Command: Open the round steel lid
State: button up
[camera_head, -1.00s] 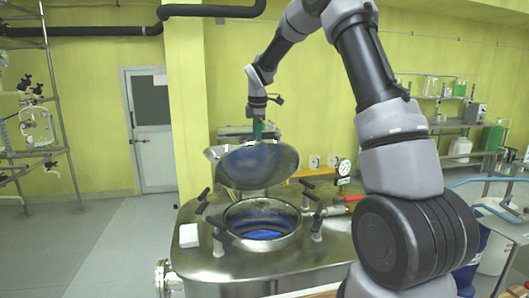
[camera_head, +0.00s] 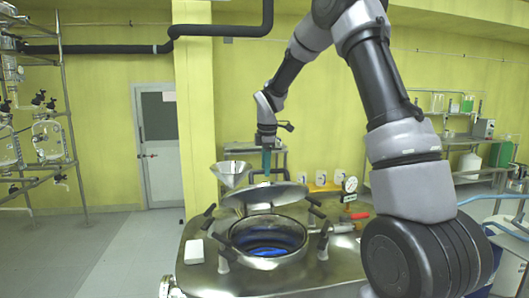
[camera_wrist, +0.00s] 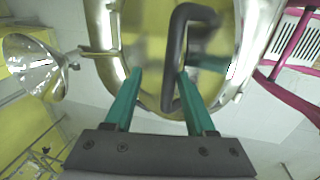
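The round steel lid (camera_head: 263,194) stands swung up at the back of the round vessel opening (camera_head: 268,237), tilted far back, so the dark interior shows. My gripper (camera_head: 266,172) points down just behind the lid's upper edge. In the wrist view, my gripper (camera_wrist: 160,73) has its two green fingers spread wide. The lid's black bar handle (camera_wrist: 172,60) lies close to the right finger, at the inner side; I cannot tell whether they touch. The lid's shiny outer face (camera_wrist: 146,45) fills the upper middle of the wrist view.
Black clamp handles (camera_head: 219,245) stand around the opening on the steel vessel top (camera_head: 320,275). A pressure gauge (camera_head: 349,185) is to the right and a white block (camera_head: 194,251) to the left. A steel funnel (camera_head: 231,173) stands behind the lid. The left floor is clear.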

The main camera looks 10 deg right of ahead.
jog(key=w+r, duration=0.5)
jog(key=r, duration=0.5)
jog(key=shift+w+r, duration=0.15)
jog(key=shift+r, duration=0.15)
dwell(0.5)
dwell(0.4)
